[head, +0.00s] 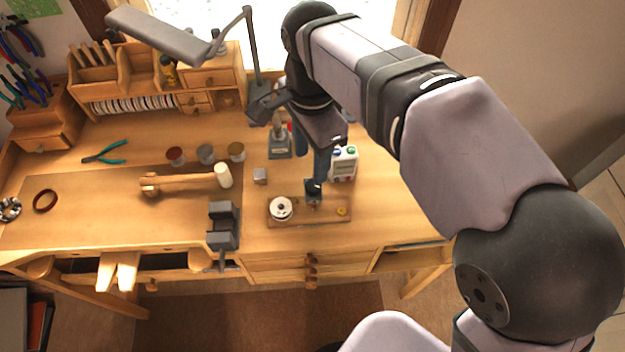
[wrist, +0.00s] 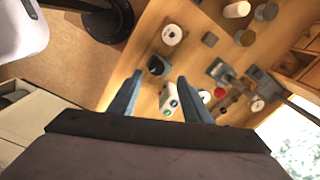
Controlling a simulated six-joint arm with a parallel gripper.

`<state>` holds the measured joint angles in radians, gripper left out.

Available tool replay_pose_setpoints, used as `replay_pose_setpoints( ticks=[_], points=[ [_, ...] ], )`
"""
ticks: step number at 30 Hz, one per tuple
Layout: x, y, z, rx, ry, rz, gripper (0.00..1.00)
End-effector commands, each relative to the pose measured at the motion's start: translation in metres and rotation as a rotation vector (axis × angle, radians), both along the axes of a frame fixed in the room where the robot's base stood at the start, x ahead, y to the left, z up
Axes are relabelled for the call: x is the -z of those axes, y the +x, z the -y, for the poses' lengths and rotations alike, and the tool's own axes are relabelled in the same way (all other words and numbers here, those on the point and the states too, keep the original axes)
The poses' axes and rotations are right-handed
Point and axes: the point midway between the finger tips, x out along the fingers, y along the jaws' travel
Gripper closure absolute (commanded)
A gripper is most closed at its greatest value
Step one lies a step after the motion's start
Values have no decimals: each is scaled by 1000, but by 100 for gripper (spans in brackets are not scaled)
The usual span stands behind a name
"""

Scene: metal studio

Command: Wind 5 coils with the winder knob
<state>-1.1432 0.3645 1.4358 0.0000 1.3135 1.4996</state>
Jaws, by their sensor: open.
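The winder is a small wooden board (head: 327,218) near the bench's front edge. It carries a white spool (head: 281,208) on its left, a dark upright part (head: 313,189) in the middle and a small yellow round piece (head: 342,211) on its right. I cannot tell which part is the knob. My gripper (head: 312,166) is open, blue fingers pointing down, above and behind the dark part. In the wrist view the dark part (wrist: 158,66) shows between the open fingertips (wrist: 160,77), with the spool (wrist: 172,34) beyond. I see nothing held.
A white device (head: 344,163) with green and blue buttons stands close right of my fingers. A small metal block (head: 260,175), a mallet (head: 185,181), a dark vise (head: 223,226) and several small pots (head: 206,154) lie left. The bench right of the board is clear.

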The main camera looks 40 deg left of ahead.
Motion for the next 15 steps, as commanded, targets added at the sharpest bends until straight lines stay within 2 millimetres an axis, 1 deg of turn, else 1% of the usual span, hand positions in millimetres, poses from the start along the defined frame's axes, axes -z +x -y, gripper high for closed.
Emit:
replay_pose_setpoints(
  ticks=[1, 3, 6, 10, 15],
  points=[
    [-1, 0, 1, -97, -5, 0, 56],
    [-1, -1, 3, -229, -14, -1, 56],
    [-1, -2, 5, -388, -22, -3, 56],
    [-1, -3, 6, -531, -27, -4, 56],
    [-1, -3, 6, -613, -29, -3, 56]
  ],
)
